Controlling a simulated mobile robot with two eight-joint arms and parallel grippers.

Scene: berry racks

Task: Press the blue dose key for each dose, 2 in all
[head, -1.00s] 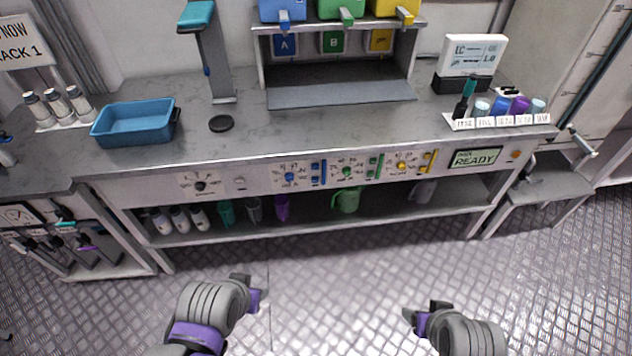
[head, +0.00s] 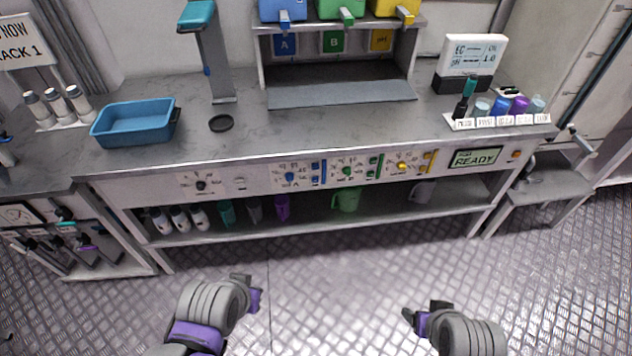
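The blue dose controls sit on the front panel of the bench: a blue knob (head: 290,177) and, just right of it, blue keys (head: 316,173). Which of the small blue keys is the dose key is too small to read. A display (head: 475,158) at the panel's right end reads READY. My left gripper (head: 250,290) is low in front of the bench, well short of the panel. My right gripper (head: 412,318) is also low, to the right, away from the bench. Both touch nothing that I can see. Their finger openings are not clear.
Green keys (head: 374,167) and yellow keys (head: 426,161) stand right of the blue ones. Blue, green and yellow tanks (head: 340,10) sit above the bench. A blue tray (head: 135,122) is on the left. Cups and a green jug (head: 346,200) stand on the shelf below. The floor in front is clear.

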